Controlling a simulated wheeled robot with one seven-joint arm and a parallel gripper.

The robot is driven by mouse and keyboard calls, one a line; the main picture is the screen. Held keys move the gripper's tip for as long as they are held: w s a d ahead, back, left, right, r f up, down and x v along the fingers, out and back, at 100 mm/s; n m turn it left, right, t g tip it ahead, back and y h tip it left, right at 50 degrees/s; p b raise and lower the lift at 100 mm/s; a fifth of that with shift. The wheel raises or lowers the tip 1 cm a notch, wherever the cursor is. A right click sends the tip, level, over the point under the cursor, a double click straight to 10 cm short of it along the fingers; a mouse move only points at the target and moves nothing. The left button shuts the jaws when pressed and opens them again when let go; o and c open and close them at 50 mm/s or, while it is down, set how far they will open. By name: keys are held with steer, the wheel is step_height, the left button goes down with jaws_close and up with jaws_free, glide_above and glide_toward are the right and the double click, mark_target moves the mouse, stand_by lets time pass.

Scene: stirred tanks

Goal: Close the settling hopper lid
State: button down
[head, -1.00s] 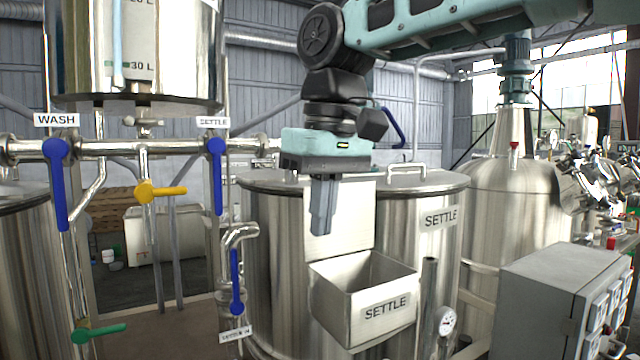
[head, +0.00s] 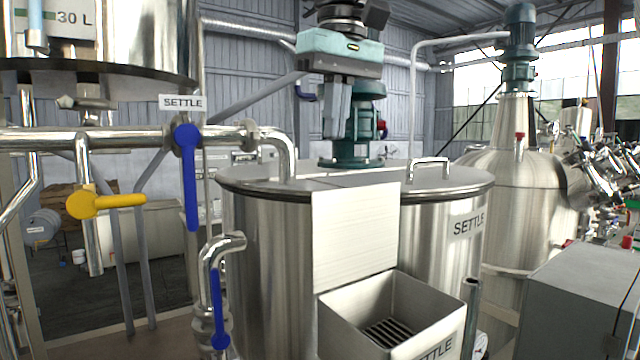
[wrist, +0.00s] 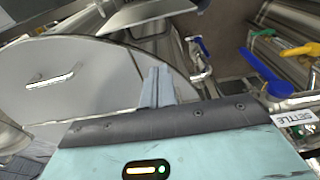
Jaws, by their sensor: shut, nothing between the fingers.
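The settling hopper (head: 345,322) is an open steel box labelled SETTLE on the front of the settling tank, with a dark grate inside. Its lid (head: 355,235) is a flat pale plate standing upright behind the opening, so the hopper is open. My gripper (head: 335,132) is shut and empty. It points down, above and behind the lid's top edge in the head view, apart from it. In the wrist view my fingers (wrist: 156,78) show over the round tank top. A pale panel at the top edge there may be the lid or hopper; I cannot tell.
The tank top (head: 265,178) carries a handle (head: 431,163), and a green motor (head: 352,140) stands behind my gripper. Pipes with blue (head: 188,175) and yellow (head: 105,203) valve levers stand at left. A grey cabinet (head: 585,295) stands at right.

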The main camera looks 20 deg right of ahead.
mark_target(350, 230)
steer(key=f, duration=0.3)
steer(key=f+p, duration=0.1)
steer(key=f, duration=0.2)
steer(key=w+f, duration=0.1)
steer(key=f, duration=0.2)
steer(key=shift+w+a+f, duration=0.1)
steer(key=shift+a+f, duration=0.05)
steer(key=shift+f, duration=0.2)
